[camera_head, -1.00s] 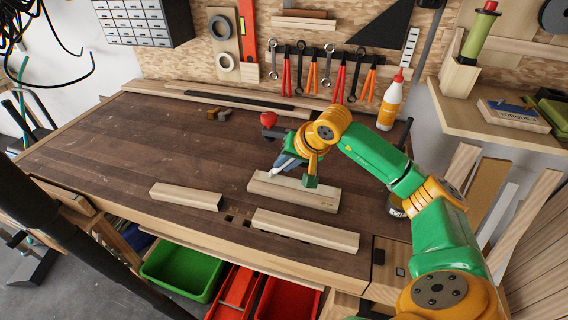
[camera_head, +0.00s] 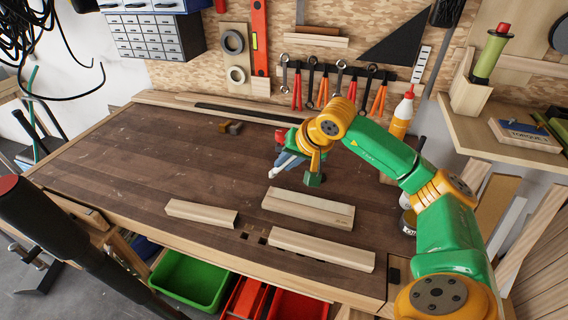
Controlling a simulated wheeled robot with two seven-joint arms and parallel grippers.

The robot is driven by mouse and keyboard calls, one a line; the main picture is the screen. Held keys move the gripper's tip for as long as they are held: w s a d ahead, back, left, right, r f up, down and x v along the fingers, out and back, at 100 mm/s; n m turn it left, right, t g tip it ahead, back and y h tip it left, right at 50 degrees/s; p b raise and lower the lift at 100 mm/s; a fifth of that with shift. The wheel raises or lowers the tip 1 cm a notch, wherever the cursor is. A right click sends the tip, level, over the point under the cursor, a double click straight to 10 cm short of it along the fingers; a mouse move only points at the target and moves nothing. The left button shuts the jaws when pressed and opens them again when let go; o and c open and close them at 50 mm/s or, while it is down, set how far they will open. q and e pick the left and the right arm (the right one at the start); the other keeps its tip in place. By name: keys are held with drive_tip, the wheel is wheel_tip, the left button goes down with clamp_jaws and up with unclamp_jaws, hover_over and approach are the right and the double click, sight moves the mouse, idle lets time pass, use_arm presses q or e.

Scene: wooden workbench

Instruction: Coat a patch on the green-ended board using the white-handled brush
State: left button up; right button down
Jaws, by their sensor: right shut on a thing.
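Three pale wooden boards lie on the bench: a short left board (camera_head: 201,213), a middle board (camera_head: 307,209) and a front right board (camera_head: 320,250). I cannot make out a green end on any of them. My right gripper (camera_head: 279,167) is shut and hangs above and behind the left end of the middle board, apart from it. What it holds is mostly hidden by the fingers and wrist; I take it to be the brush, as no other brush shows on the bench. My left gripper is not in view.
A red object (camera_head: 280,136) stands partly hidden behind my right wrist. A glue bottle (camera_head: 402,116) and a can (camera_head: 408,222) are at the right, beside my arm. The bench's left half is mostly clear.

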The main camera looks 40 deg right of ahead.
drive_tip(key=shift+r+p, duration=0.65)
drive_tip(key=shift+r, duration=0.6)
drive_tip(key=shift+w, duration=0.1)
